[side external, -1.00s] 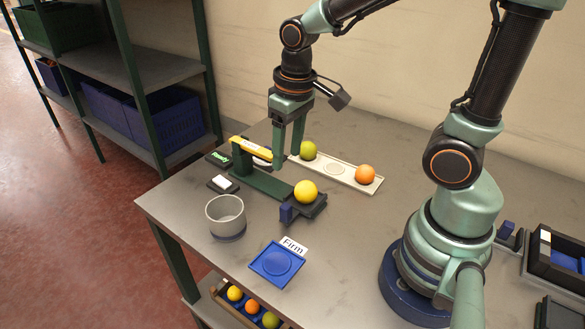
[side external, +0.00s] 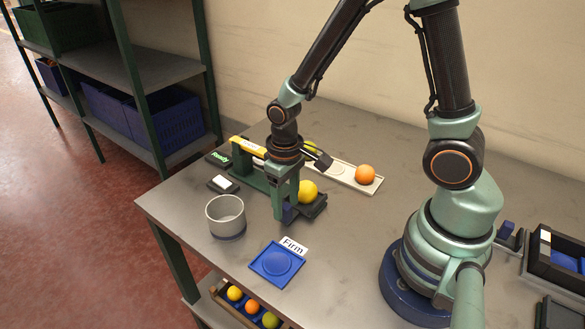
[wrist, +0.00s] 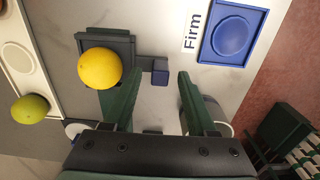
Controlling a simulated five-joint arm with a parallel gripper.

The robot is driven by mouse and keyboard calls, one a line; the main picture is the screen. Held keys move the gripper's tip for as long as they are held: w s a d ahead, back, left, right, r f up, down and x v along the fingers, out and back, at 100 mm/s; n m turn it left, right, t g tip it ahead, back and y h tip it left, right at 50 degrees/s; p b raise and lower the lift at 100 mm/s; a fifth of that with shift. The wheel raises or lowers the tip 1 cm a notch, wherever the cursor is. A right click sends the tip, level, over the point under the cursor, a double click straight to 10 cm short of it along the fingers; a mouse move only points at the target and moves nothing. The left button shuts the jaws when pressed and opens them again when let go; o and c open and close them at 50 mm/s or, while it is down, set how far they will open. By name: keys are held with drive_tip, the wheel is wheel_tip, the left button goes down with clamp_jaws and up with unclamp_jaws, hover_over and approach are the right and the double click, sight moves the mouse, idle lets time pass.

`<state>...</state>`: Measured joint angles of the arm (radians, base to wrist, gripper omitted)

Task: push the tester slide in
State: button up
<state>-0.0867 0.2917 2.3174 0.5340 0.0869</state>
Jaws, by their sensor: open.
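The tester (side external: 241,172) has a dark green base, a yellow top arm and a green "Ready" display (side external: 219,158). Its dark slide tray (side external: 316,209) is out at the near end and carries a yellow ball (side external: 308,189). The tray shows in the wrist view (wrist: 88,42) with the ball (wrist: 99,68) on it. A blue block handle (wrist: 160,71) sticks out from the tray. My gripper (side external: 284,212) is open and low at the handle. In the wrist view the handle lies between the two spread fingers, near their tips. In the side view the fingers partly hide it.
A white tray (side external: 345,173) behind holds an orange ball (side external: 366,174) and a green ball (side external: 310,147). A grey cup (side external: 226,215) stands left of my gripper. A blue "Firm" dish (side external: 264,270) lies in front. A small white-topped button box (side external: 222,184) sits beside the tester.

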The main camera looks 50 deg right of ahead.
drive_tip(key=shift+f, duration=1)
drive_tip(key=shift+c, duration=0.3)
clamp_jaws()
idle(0.5)
